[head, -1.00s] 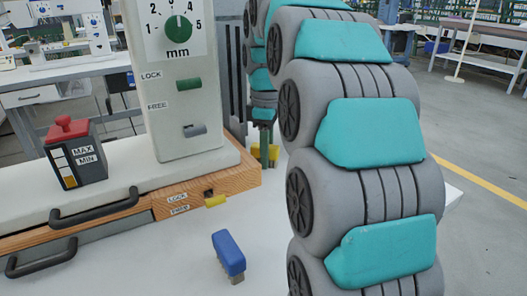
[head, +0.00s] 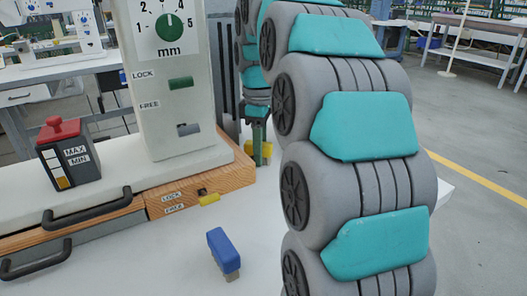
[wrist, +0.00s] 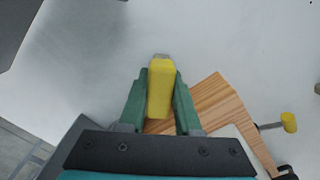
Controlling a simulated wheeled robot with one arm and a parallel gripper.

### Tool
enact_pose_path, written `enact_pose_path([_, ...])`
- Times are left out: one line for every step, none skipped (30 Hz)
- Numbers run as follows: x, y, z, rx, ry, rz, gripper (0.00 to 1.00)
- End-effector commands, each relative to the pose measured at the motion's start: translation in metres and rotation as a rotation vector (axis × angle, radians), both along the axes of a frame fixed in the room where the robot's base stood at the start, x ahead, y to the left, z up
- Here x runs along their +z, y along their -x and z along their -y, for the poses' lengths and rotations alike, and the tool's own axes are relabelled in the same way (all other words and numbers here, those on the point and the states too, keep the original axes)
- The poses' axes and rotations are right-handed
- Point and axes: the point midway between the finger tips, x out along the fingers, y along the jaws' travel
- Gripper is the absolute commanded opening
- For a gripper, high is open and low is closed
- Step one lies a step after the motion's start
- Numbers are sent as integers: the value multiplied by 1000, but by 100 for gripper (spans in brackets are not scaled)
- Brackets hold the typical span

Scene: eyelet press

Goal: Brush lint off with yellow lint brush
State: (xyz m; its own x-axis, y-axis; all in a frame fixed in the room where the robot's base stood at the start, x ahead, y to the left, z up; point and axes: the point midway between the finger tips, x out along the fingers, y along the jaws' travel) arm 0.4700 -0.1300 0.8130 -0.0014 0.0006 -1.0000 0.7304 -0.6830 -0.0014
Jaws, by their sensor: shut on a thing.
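The yellow lint brush (wrist: 161,90) is held between the two green fingers of my gripper (wrist: 160,80) in the wrist view. My gripper is shut on it, and a small grey end shows past the yellow body. In the head view, my gripper (head: 259,146) is small and partly hidden beside the press, with a bit of the yellow brush (head: 265,153) showing at the fingers. Whether the brush touches the white surface below cannot be told. No lint can be made out in either view.
A blue brush (head: 223,252) stands on the white table (head: 150,262). The white press (head: 170,85) with a green dial stands on a wooden base (head: 190,191) with a yellow lock knob (head: 209,199). A grey box with a red top (head: 68,150) is at left.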

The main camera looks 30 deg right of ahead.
Motion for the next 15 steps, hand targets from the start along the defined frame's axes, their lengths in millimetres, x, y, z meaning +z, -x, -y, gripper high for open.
enact_pose_path([0, -1, 0, 0, 0, 0, 0])
enact_pose_path([0, -2, 0, 0, 0, 0, 0])
enact_pose_path([0, -3, 0, 0, 0, 0, 0])
enact_pose_path([0, -4, 0, 0, 0, 0, 0])
enact_pose_path([0, -6, 0, 0, 0, 0, 0])
enact_pose_path([1, -8, 0, 0, 0, 0, 0])
enact_pose_path([1, -11, 0, 0, 0, 0, 0])
enact_pose_path([2, -13, 0, 0, 0, 1, 0])
enact_pose_path([2, -16, 0, 0, 1, 2, 0])
enact_pose_path([2, -19, -1, 0, 1, 2, 0])
enact_pose_path([3, -22, -1, 0, 1, 4, 0])
enact_pose_path([3, -25, -1, 0, 1, 4, 0])
enact_pose_path([2, -26, -1, 0, 1, 4, 0])
enact_pose_path([2, -27, -1, 0, 1, 3, 0])
enact_pose_path([2, -28, -1, 0, 1, 2, 0])
